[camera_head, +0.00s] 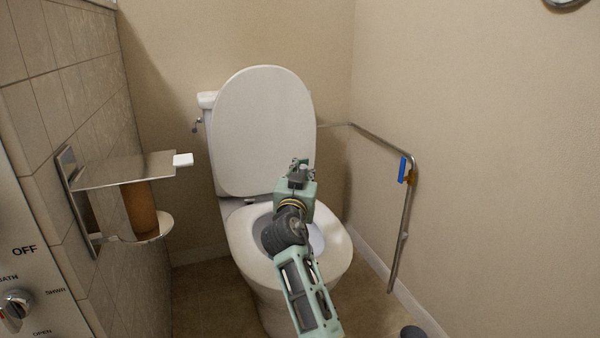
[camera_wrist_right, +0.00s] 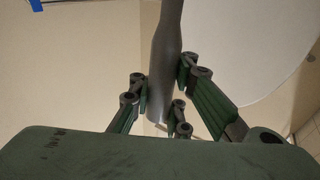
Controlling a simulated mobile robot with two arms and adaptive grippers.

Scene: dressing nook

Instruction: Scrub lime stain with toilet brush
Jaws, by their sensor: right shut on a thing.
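The white toilet (camera_head: 265,130) stands against the back wall with its lid raised. My right arm reaches over the bowl (camera_head: 339,262), and my right gripper (camera_head: 300,163) is above the seat, in front of the lid. In the right wrist view my right gripper (camera_wrist_right: 160,95) is shut on a grey handle (camera_wrist_right: 166,50), which looks like the toilet brush's. The brush head cannot be made out in either view. My arm hides much of the bowl's inside, and I see no lime stain. My left gripper is not in view.
A metal grab rail (camera_head: 395,250) with a blue item (camera_head: 402,169) on it runs along the right wall. A metal shelf (camera_head: 120,170) with a white block (camera_head: 183,160) juts from the left wall. A dark round object (camera_head: 412,332) shows at the bottom edge.

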